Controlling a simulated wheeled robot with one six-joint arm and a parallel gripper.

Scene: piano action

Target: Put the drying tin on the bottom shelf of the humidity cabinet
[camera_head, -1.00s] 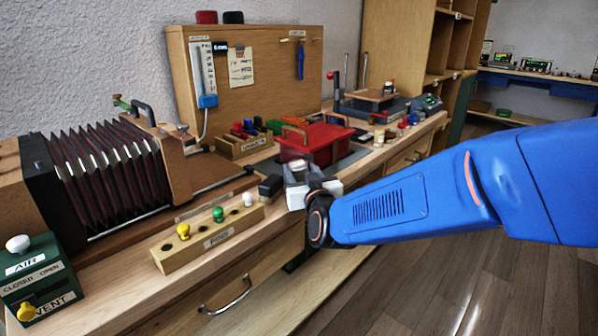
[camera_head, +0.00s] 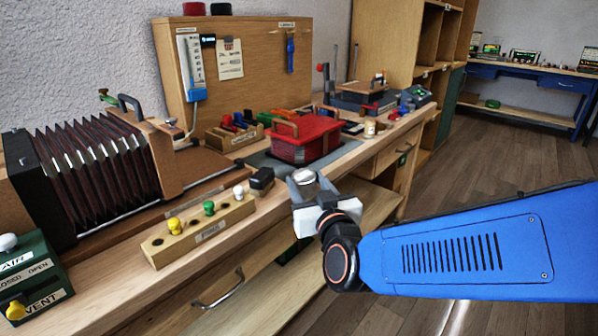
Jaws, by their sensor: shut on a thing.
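No cabinet is labelled readably as the humidity cabinet. A dark green cabinet side (camera_head: 450,105) shows beyond the bench, beside a tall wooden shelf unit (camera_head: 388,42), and its inside is hidden.
The workbench (camera_head: 105,296) carries a bellows (camera_head: 95,170), a peg block (camera_head: 200,232) with coloured knobs, a small black block (camera_head: 261,179) and a red box (camera_head: 306,140). A blue bench (camera_head: 540,82) stands far right. The wooden floor (camera_head: 475,150) between is clear.

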